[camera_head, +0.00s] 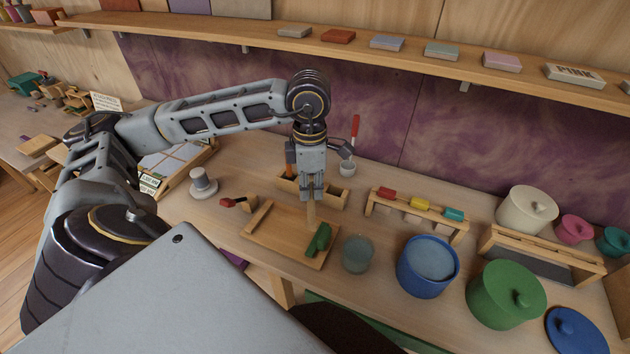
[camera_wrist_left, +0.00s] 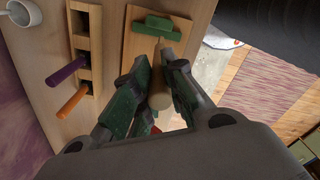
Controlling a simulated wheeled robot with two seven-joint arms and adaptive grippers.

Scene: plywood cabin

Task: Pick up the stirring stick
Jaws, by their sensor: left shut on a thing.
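My left gripper (camera_head: 311,195) points down over the wooden tray (camera_head: 262,247) and is shut around the stick, whose lower part shows beneath the fingers. In the left wrist view the stick (camera_wrist_left: 160,92) runs between the two fingers (camera_wrist_left: 157,62) and points away toward the tray (camera_wrist_left: 136,52). I cannot tell whether its lower end touches the tray. A green piece (camera_head: 318,240) lies on the tray close to that end; it also shows in the wrist view (camera_wrist_left: 157,27). My right gripper is not in view.
A slotted wooden holder (camera_head: 329,199) with handled tools stands behind the tray. A glass (camera_head: 357,254), a blue pot (camera_head: 427,266) and a green pot (camera_head: 505,293) stand to the right. A white cup (camera_head: 347,168) holds a red-handled tool. A shelf (camera_head: 420,60) runs above.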

